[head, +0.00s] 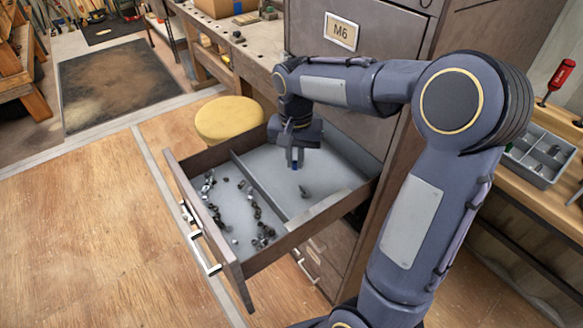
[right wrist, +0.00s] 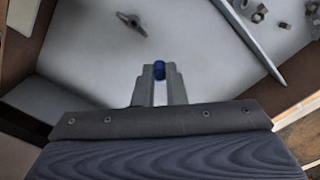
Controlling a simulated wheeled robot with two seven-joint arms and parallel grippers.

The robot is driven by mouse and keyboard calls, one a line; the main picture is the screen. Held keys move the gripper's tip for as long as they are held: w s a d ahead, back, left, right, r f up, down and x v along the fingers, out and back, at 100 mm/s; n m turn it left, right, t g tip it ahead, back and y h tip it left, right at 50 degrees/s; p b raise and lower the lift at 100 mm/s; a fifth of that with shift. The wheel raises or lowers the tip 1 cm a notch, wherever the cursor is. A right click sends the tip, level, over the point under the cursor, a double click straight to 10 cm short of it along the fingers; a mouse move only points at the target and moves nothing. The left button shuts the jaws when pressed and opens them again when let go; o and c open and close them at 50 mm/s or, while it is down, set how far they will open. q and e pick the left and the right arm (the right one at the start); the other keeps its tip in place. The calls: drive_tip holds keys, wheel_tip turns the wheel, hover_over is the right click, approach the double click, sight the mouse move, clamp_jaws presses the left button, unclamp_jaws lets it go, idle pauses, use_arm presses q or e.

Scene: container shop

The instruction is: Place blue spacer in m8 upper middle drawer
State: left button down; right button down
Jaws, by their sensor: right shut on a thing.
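The blue spacer (right wrist: 159,70) is between the fingertips of my right gripper (right wrist: 160,90), which is shut on it. In the head view the right gripper (head: 295,158) points down over the back compartment of an open drawer (head: 223,257), with the spacer (head: 295,165) showing small and dark blue at its tips. The spacer appears above the drawer floor; the exact gap is hard to tell. A grey wing-shaped part (head: 304,191) lies on that compartment's floor and also shows in the right wrist view (right wrist: 131,22). My left gripper is not in view.
A divider (head: 257,184) separates the back compartment from a front one holding several nuts and bolts. The cabinet drawer above carries an M6 label (head: 341,31). A yellow stool (head: 227,118) stands behind the drawer. A grey parts tray (head: 540,154) sits at right.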

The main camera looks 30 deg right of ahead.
sight(291, 178)
drive_tip(key=f, duration=0.2)
drive_tip(key=w+f, duration=0.1)
drive_tip(key=shift+a+f, duration=0.15)
drive_tip(key=shift+f, duration=0.55)
drive_tip(key=shift+f+b, duration=0.25)
drive_tip(key=shift+b, duration=0.1)
drive_tip(key=c, duration=1.5)
unclamp_jaws()
drive_tip(key=shift+r, duration=0.1)
